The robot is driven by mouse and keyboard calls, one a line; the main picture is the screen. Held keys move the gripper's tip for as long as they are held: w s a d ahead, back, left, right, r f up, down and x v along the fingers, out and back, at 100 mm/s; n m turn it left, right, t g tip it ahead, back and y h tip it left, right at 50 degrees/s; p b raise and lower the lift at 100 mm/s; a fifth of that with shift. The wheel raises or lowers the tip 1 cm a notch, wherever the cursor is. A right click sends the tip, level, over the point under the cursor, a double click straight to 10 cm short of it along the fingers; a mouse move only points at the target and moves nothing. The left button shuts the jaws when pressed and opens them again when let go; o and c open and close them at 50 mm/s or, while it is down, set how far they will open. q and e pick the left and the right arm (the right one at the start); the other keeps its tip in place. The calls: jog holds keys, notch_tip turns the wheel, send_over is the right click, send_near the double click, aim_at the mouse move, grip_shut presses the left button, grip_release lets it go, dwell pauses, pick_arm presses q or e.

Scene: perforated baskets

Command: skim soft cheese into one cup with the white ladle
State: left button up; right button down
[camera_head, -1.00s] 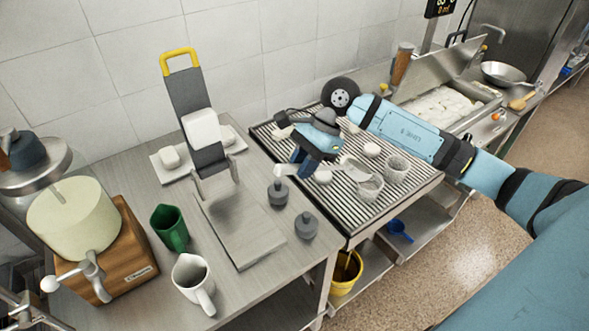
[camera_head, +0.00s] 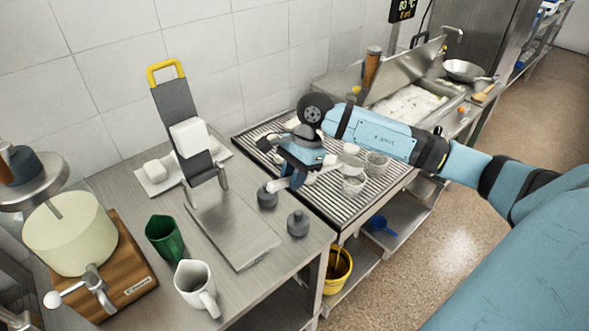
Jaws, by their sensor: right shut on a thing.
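My right gripper (camera_head: 298,172) is over the left part of the slatted draining rack (camera_head: 335,208), its jaws pointing down and left. It is shut on a pale handle-like piece (camera_head: 279,185), which looks like the white ladle; the arm hides much of it. A pale scoop-like shape (camera_head: 349,162) shows right of the gripper; I cannot tell whether it belongs to the same tool. Two perforated cups (camera_head: 354,185) (camera_head: 378,163) stand on the rack right of the gripper. White soft cheese (camera_head: 408,106) fills the steel vat at the back right. My left gripper is not in view.
Left of the rack, the table holds a green jug (camera_head: 165,238), a white jug (camera_head: 196,285), grey weights (camera_head: 298,222), a slicer-like stand (camera_head: 176,115) and a wooden-based machine (camera_head: 105,285). A yellow bucket (camera_head: 337,270) is below. The vat's raised lid (camera_head: 405,72) stands behind it.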

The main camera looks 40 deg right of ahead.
notch_tip(320, 180, down, 6)
jog(key=a+h, duration=0.2)
jog(key=h, duration=0.1)
jog(key=shift+r, duration=0.15)
jog(key=shift+s+a, duration=0.1)
dwell(0.3)
